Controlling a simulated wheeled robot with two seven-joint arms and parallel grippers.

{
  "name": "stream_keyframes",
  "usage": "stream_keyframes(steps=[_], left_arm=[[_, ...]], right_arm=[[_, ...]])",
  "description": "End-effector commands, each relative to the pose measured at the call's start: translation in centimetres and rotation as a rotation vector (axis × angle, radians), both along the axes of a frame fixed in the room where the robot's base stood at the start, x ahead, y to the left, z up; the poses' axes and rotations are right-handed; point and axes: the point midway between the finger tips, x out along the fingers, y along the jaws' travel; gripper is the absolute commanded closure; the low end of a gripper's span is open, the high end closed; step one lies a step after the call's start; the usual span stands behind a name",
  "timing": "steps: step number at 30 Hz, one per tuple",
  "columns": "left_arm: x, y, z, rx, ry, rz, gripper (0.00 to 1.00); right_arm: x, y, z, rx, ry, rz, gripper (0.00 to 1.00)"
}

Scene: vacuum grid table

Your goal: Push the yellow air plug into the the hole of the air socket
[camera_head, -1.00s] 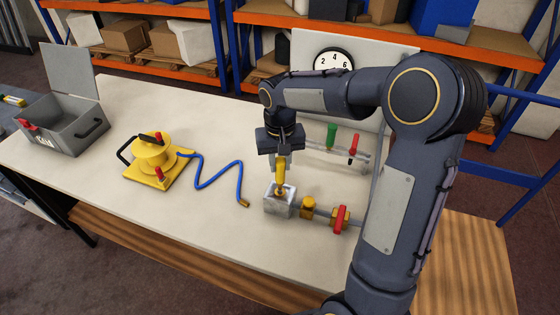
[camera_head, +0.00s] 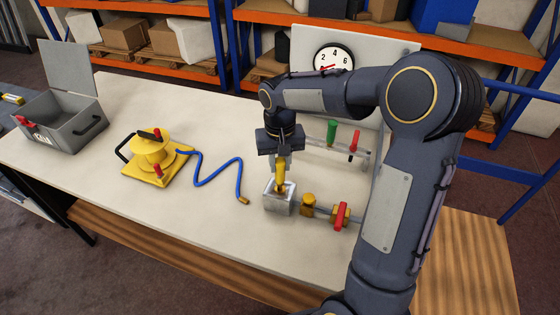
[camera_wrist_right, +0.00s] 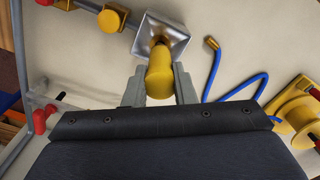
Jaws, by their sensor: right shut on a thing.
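The yellow air plug (camera_head: 280,174) is upright between the fingers of my right gripper (camera_head: 281,163), which is shut on it. The air socket (camera_head: 278,199) is a silvery metal block on the table. The plug's lower end is at the top of the socket; whether it sits inside the hole cannot be told. In the right wrist view the plug (camera_wrist_right: 160,75) covers part of the socket (camera_wrist_right: 162,36), and the gripper's grey fingers (camera_wrist_right: 159,92) flank the plug. My left gripper is not in view.
A pipe with a brass fitting (camera_head: 308,204) and red valve (camera_head: 341,215) runs right of the socket. A yellow device (camera_head: 153,158) with a blue hose (camera_head: 215,179) lies left. Behind stand green (camera_head: 331,134) and red (camera_head: 353,144) handles. A grey toolbox (camera_head: 62,122) is far left.

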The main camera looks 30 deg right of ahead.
Motion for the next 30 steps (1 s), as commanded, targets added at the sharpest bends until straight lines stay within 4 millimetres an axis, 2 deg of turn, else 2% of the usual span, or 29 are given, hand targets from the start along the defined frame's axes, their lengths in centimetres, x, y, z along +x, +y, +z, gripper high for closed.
stream_keyframes(steps=[27,28,30], left_arm=[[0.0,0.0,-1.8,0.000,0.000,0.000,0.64],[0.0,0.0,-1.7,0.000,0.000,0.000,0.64],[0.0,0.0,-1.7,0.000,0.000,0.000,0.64]], right_arm=[[0.0,0.0,-2.4,0.000,-0.001,0.000,0.99],[0.0,0.0,-2.3,0.000,-0.001,0.000,0.74],[0.0,0.0,-2.3,0.000,-0.001,0.000,0.65]])
